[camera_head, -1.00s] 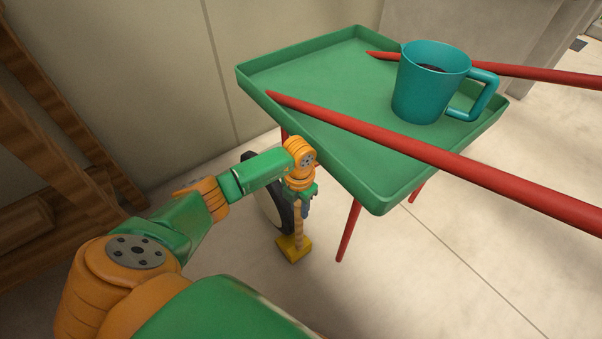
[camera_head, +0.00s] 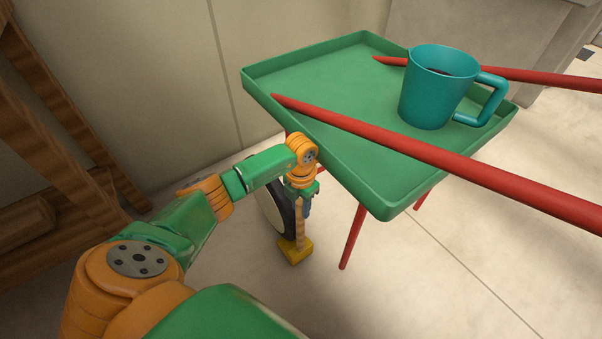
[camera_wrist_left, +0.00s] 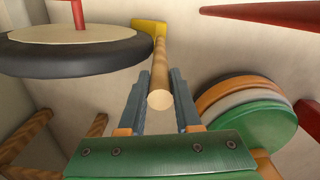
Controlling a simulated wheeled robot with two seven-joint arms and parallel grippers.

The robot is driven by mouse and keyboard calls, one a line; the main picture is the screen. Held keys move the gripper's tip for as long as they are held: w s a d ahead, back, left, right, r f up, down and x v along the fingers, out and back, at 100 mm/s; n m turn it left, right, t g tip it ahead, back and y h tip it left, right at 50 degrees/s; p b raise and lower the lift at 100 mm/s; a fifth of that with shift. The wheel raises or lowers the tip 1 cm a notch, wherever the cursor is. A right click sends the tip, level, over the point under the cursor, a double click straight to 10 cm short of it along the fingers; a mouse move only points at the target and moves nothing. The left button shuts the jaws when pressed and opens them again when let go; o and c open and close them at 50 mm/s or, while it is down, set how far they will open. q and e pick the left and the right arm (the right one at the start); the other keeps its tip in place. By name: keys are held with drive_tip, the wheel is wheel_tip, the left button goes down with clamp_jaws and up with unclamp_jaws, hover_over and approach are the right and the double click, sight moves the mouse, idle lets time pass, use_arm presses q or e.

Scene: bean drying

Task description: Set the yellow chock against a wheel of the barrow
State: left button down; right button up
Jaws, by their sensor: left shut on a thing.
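The barrow has a green tray (camera_head: 372,190), red handles and a wheel (camera_head: 273,212) with a black tyre and pale disc. The wheel also shows at the upper left of the left wrist view (camera_wrist_left: 75,58). The yellow chock (camera_head: 297,255) is low by the floor beside the wheel, with a wooden handle pointing up. In the left wrist view the chock (camera_wrist_left: 150,27) is partly behind the tyre's edge; I cannot tell if they touch. My left gripper (camera_head: 304,207) is shut on the chock's handle, which runs between the fingers (camera_wrist_left: 160,80). My right gripper is out of view.
A teal mug (camera_head: 437,88) with dark contents stands on the tray. A red leg (camera_head: 352,237) of the barrow stands to the right of the chock. A wooden frame (camera_head: 75,130) is at the left by the wall. The floor at the lower right is clear.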

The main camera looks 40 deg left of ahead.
use_arm(q)
drive_tip(key=shift+f+b, duration=0.5)
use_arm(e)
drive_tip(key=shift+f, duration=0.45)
use_arm(q)
drive_tip(key=c, duration=0.5)
unclamp_jaws()
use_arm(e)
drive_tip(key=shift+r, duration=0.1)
